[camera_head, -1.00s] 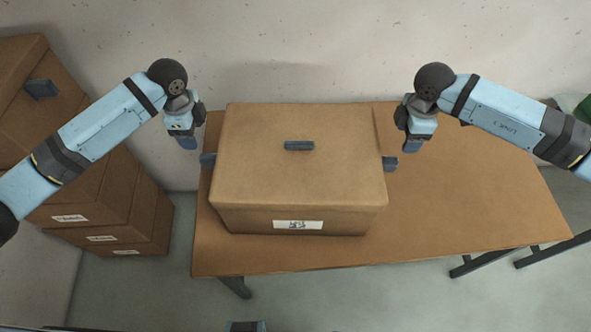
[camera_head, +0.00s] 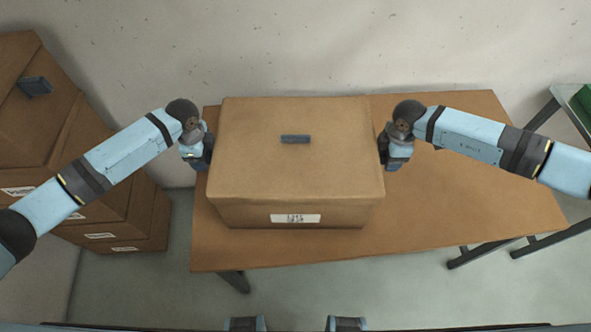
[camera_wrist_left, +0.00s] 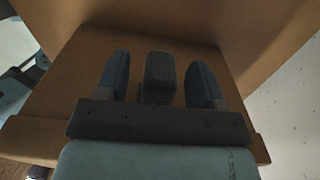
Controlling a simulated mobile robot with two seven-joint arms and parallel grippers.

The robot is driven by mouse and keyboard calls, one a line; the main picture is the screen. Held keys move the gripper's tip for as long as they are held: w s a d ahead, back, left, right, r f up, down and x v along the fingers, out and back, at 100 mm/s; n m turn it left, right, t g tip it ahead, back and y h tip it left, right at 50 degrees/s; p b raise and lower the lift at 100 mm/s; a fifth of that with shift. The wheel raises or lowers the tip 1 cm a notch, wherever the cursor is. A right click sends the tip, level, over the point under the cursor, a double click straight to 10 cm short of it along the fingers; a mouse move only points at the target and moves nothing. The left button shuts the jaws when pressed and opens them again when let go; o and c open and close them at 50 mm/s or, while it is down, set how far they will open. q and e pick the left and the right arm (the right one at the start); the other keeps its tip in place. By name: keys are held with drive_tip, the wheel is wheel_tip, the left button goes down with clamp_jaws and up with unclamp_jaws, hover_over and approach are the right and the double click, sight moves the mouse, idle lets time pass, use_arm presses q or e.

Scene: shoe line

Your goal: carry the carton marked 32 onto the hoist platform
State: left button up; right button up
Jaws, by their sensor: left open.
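A brown carton (camera_head: 296,170) sits on the wooden table, with a dark handle on its lid and a white label (camera_head: 295,218) on its front; the label's number is too small to read. My left gripper (camera_head: 197,160) is at the carton's left side. In the left wrist view its open fingers (camera_wrist_left: 160,85) stand on either side of the carton's dark side handle (camera_wrist_left: 160,75), with gaps showing. My right gripper (camera_head: 390,160) is at the carton's right side and hides the handle there; its fingers are not clear. No hoist platform is recognisable.
The table (camera_head: 470,190) is bare to the right of the carton. Several brown labelled cartons (camera_head: 110,215) are stacked on the floor at the left. A dark-legged stand with a green item (camera_head: 583,98) is at the right edge. A pale wall is behind.

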use_arm(q)
drive_tip(key=shift+f, duration=0.75)
use_arm(e)
drive_tip(key=shift+f, duration=0.75)
use_arm(q)
drive_tip(key=shift+c, duration=0.3)
use_arm(e)
drive_tip(key=shift+c, duration=0.3)
use_arm(q)
drive_tip(key=c, duration=1.1)
use_arm(e)
drive_tip(key=c, duration=1.1)
use_arm(q)
drive_tip(key=shift+r, duration=0.1)
use_arm(e)
drive_tip(key=shift+r, duration=0.1)
